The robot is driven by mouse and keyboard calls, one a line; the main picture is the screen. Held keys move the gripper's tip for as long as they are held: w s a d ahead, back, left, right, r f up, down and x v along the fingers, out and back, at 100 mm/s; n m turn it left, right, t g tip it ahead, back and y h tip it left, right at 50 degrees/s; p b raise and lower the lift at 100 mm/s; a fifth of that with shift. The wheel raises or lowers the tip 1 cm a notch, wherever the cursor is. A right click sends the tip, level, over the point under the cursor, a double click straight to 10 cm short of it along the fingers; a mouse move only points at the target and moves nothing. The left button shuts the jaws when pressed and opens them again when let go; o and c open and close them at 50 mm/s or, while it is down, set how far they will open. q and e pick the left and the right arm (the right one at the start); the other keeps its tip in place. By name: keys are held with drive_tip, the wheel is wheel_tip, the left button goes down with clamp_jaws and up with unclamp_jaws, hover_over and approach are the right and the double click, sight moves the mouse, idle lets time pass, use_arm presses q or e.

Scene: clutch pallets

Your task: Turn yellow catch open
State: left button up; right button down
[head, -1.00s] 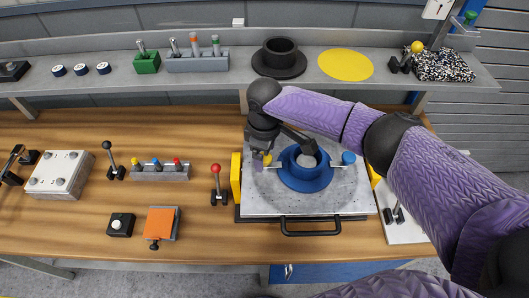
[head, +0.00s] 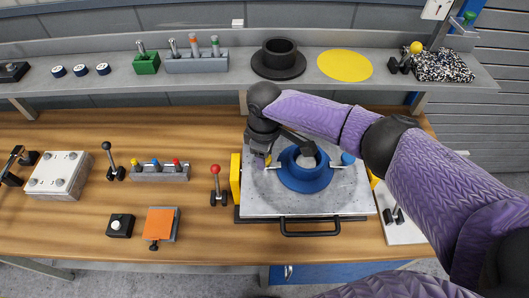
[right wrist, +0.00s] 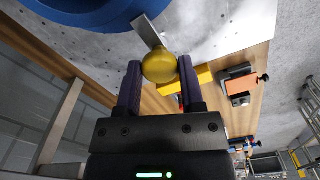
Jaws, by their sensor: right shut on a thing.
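The yellow catch's round knob (right wrist: 159,66) sits between the two purple fingers of my right gripper (right wrist: 160,72) in the right wrist view, at the end of a flat metal lever (right wrist: 147,30). In the head view my right gripper (head: 262,158) is at the left side of the blue ring (head: 305,180), and the yellow knob (head: 268,160) shows only in part beside the fingers. The ring stands on a grey metal plate (head: 300,207). A catch with a blue knob (head: 347,158) lies on the ring's right side. My left gripper is out of view.
A black handle (head: 310,233) runs along the plate's front. A yellow block (head: 235,178) flanks its left edge. A red-knobbed lever (head: 215,185) stands to the left. The shelf behind holds a black flanged cylinder (head: 279,62) and a yellow disc (head: 345,64).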

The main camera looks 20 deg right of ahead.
drive_tip(key=n+p, duration=0.1)
drive_tip(key=n, duration=0.3)
drive_tip(key=shift+r, duration=0.1)
drive_tip(key=n, duration=0.4)
drive_tip(key=shift+n, duration=0.3)
drive_tip(key=n, duration=0.4)
drive_tip(key=shift+w+n, duration=0.1)
drive_tip(key=shift+n, duration=0.2)
drive_tip(key=n, duration=0.4)
drive_tip(key=shift+n, duration=0.3)
drive_tip(key=shift+c, duration=1.1)
unclamp_jaws()
